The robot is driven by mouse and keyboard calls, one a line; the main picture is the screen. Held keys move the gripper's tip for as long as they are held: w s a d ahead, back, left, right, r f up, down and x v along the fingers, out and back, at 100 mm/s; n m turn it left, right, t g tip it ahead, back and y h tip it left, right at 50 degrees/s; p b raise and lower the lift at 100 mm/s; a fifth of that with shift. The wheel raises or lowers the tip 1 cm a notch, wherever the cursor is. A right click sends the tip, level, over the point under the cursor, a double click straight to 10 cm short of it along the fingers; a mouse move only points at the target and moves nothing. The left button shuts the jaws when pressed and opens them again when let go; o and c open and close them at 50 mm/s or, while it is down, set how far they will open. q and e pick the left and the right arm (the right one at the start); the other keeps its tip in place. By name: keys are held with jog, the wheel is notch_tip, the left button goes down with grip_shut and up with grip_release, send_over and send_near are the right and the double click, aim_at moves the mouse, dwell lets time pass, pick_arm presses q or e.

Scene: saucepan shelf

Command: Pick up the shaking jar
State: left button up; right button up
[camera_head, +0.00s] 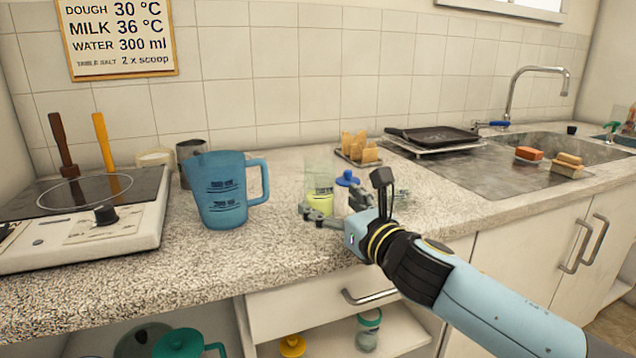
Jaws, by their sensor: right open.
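A clear jar (320,182) with pale markings and yellow-green contents stands upright on the speckled counter, right of the blue measuring jug. I take it to be the shaking jar. My right gripper (330,207) is open at the jar's front right, its fingers low near the jar's base. One finger overlaps the lower left of the jar in the picture. I cannot tell whether it touches the jar. A blue lid-like piece (347,179) shows just behind, right of the jar. My left gripper is out of view.
The blue measuring jug (220,195) stands left of the jar, beside a hotplate (90,210). A rack of toast-like pieces (358,150) and a dark pan (432,136) are behind.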

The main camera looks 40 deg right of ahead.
aim_at(328, 198)
jog(key=shift+w, duration=0.35)
jog(key=w, duration=0.2)
jog(key=w+d, duration=0.1)
jog(key=w, duration=0.1)
jog(key=shift+w+p, duration=0.25)
jog(key=shift+p, duration=0.1)
jog(key=shift+w, duration=0.25)
jog(key=shift+c, duration=0.5)
jog(key=c, duration=1.4)
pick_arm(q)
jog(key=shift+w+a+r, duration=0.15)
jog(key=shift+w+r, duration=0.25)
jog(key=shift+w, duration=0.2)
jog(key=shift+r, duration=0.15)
pick_arm(e)
jog(key=shift+r, duration=0.2)
jog(key=shift+c, duration=0.2)
